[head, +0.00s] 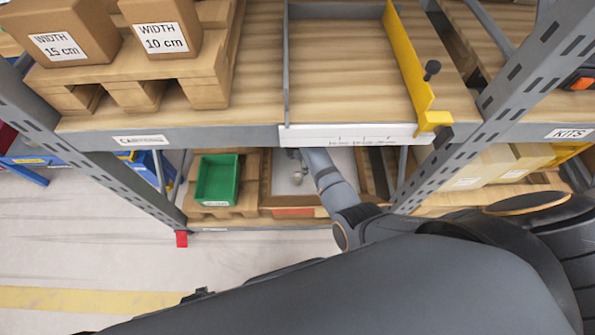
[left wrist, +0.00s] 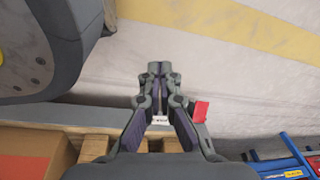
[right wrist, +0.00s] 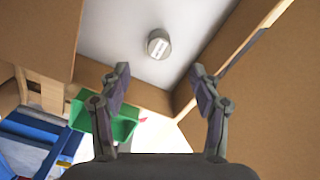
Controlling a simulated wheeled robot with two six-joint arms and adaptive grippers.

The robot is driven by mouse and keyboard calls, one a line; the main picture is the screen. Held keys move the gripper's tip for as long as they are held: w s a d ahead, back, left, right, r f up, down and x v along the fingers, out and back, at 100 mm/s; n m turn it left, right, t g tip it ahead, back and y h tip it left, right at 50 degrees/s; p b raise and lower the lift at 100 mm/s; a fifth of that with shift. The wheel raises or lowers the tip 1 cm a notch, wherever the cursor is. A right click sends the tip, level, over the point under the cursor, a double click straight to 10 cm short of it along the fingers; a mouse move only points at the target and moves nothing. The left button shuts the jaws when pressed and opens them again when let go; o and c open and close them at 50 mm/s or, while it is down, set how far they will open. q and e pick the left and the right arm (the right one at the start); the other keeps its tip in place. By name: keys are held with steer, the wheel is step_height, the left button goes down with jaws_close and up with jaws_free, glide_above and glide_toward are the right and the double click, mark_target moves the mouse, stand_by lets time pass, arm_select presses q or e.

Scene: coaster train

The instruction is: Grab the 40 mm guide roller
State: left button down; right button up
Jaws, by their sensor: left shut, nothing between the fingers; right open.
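The guide roller is a small grey cylinder (right wrist: 158,44) on the pale floor of a cardboard box (head: 340,160) on the lower shelf. In the right wrist view it lies ahead of my right gripper (right wrist: 160,70), between the lines of the two fingers and apart from them. That gripper is open and empty.
A green bin (head: 217,180) stands left of the box on the lower shelf. The upper shelf edge (head: 200,137) overhangs the box. Cardboard walls (right wrist: 268,90) rise close around my right gripper. A yellow guide (head: 410,65) and cartons (head: 160,27) are on the upper shelf.

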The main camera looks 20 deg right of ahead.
mark_target(298, 175)
step_height(298, 175, down, 5)
steer(key=shift+r+b, duration=0.1)
steer(key=shift+b, duration=0.75)
steer(key=shift+f, duration=0.3)
step_height(298, 175, down, 4)
steer(key=b, duration=0.2)
steer(key=shift+f+b, duration=0.25)
steer(key=shift+b, duration=0.15)
arm_select(q)
steer(key=w+d+r, duration=0.2)
steer(key=w+r, duration=0.5)
steer(key=r, duration=0.1)
steer(key=shift+w+d, duration=0.15)
steer(key=shift+d, duration=0.2)
steer(key=shift+r, duration=0.1)
arm_select(e)
steer(key=shift+c, duration=0.4)
steer(key=c, duration=1.2)
steer(key=shift+c, duration=0.2)
